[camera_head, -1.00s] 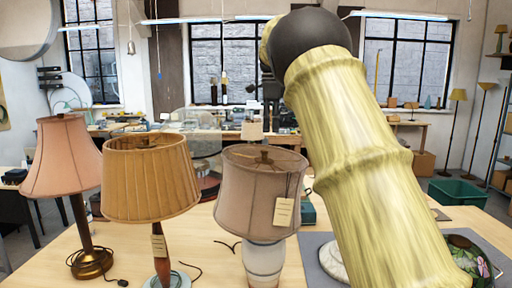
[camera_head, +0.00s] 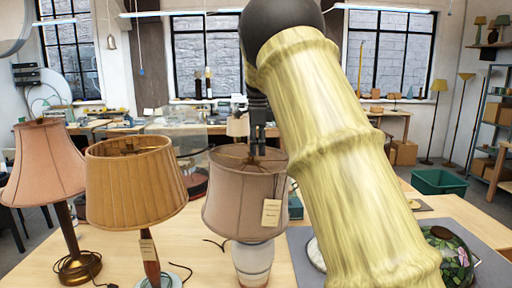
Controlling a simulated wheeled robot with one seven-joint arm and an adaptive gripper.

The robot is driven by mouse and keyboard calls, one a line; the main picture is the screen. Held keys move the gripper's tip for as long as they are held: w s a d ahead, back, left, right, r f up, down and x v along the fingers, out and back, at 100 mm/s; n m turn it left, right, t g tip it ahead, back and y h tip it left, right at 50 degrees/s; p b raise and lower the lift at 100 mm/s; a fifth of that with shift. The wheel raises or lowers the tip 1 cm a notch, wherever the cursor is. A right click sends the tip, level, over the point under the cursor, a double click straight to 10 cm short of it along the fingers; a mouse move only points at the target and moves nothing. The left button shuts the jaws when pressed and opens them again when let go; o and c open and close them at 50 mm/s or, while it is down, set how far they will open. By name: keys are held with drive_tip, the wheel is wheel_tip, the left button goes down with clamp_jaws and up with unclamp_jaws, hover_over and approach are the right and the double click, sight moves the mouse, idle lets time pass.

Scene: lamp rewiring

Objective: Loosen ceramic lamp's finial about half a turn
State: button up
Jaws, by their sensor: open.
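The ceramic lamp has a white banded base (camera_head: 252,262) and a mauve fabric shade (camera_head: 238,210) with a paper tag (camera_head: 271,212) hanging on its right side. It stands upright on the wooden table. My gripper (camera_head: 257,150) points down over the middle of the shade's open top, its dark fingertips at about rim height. The jaws are open. The finial is at the shade's centre, mostly hidden by the fingers, and I cannot tell whether they touch it.
A pleated tan-shaded lamp (camera_head: 135,190) and a pink-shaded lamp (camera_head: 40,165) stand to the left on the table (camera_head: 205,262). A stained-glass shade (camera_head: 452,258) lies on the right on a grey mat (camera_head: 300,262). My arm covers the centre right.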

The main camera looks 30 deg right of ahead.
sight(249, 153)
drive_tip(key=shift+g, duration=0.3)
drive_tip(key=w+f, duration=0.2)
drive_tip(key=w, duration=0.1)
drive_tip(key=w+f, duration=0.2)
drive_tip(key=shift+a+f, duration=0.1)
drive_tip(key=shift+a, duration=0.25)
drive_tip(key=shift+d, duration=0.1)
drive_tip(key=shift+s+d, duration=0.1)
drive_tip(key=shift+s, duration=0.15)
drive_tip(key=shift+s+d+r, duration=0.1)
drive_tip(key=shift+s+r, duration=0.5)
drive_tip(key=shift+s, duration=0.3)
drive_tip(key=c, duration=0.5)
drive_tip(key=shift+s+r, duration=0.15)
drive_tip(key=shift+c, duration=0.8)
drive_tip(key=shift+w+a+f, duration=0.3)
drive_tip(key=shift+w+f, duration=0.2)
drive_tip(key=shift+w, duration=0.25)
drive_tip(key=shift+c, duration=0.4)
drive_tip(key=shift+s+d+r, duration=0.15)
drive_tip(key=shift+s+d, duration=0.05)
drive_tip(key=shift+s, duration=0.2)
clamp_jaws()
drive_tip(key=shift+w+a, duration=0.1)
drive_tip(key=shift+w, duration=0.1)
